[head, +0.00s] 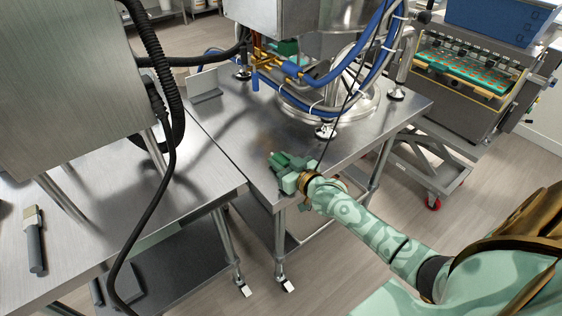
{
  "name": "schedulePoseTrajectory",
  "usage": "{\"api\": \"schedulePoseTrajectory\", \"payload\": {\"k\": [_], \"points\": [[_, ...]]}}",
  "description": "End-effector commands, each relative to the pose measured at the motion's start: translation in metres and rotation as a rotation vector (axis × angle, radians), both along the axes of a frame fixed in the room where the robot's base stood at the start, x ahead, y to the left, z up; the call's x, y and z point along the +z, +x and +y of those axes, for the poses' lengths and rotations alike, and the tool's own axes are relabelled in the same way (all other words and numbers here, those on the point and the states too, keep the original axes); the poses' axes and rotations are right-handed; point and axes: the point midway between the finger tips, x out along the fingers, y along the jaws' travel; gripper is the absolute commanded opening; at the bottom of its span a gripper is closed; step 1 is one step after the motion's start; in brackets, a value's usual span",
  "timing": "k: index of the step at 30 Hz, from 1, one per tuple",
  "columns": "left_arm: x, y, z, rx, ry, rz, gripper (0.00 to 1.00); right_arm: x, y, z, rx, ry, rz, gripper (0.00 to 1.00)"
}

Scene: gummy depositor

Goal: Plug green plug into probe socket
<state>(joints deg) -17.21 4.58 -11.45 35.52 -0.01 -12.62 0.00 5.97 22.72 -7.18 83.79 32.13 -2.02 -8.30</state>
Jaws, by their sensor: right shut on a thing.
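My right gripper (281,164) comes in from the lower right and is over the front edge of the steel table. It is shut on the green plug (278,157), a small dark green piece between its fingers, mostly hidden by them. A thin black cable runs from the machine above down to the gripper. The probe socket cannot be made out clearly. A green block (285,47) sits behind the brass fittings below the steel box. My left gripper is out of view.
The steel table (235,135) is bare left of the gripper. A round steel machine base (350,108) with feet and blue hoses stands behind it. A brush (35,245) lies on the left table. A thick black hose hangs at left.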

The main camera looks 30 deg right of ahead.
Motion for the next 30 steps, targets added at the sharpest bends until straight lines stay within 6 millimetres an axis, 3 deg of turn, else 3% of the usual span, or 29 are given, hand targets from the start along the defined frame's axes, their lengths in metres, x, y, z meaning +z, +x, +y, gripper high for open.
{"api": "schedulePoseTrajectory", "payload": {"k": [7,15,22,30], "points": [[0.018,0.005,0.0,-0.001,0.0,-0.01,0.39,0.036,0.0,0.0,0.0,0.002,-0.006,0.06],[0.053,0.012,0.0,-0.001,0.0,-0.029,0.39,0.101,-0.05,-0.026,0.001,-0.003,-0.003,0.06],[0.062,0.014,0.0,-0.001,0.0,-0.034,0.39,0.118,-0.101,-0.053,0.001,-0.002,0.002,0.06],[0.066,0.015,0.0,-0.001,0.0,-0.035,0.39,0.129,-0.122,-0.065,0.001,0.001,-0.001,0.06]]}}
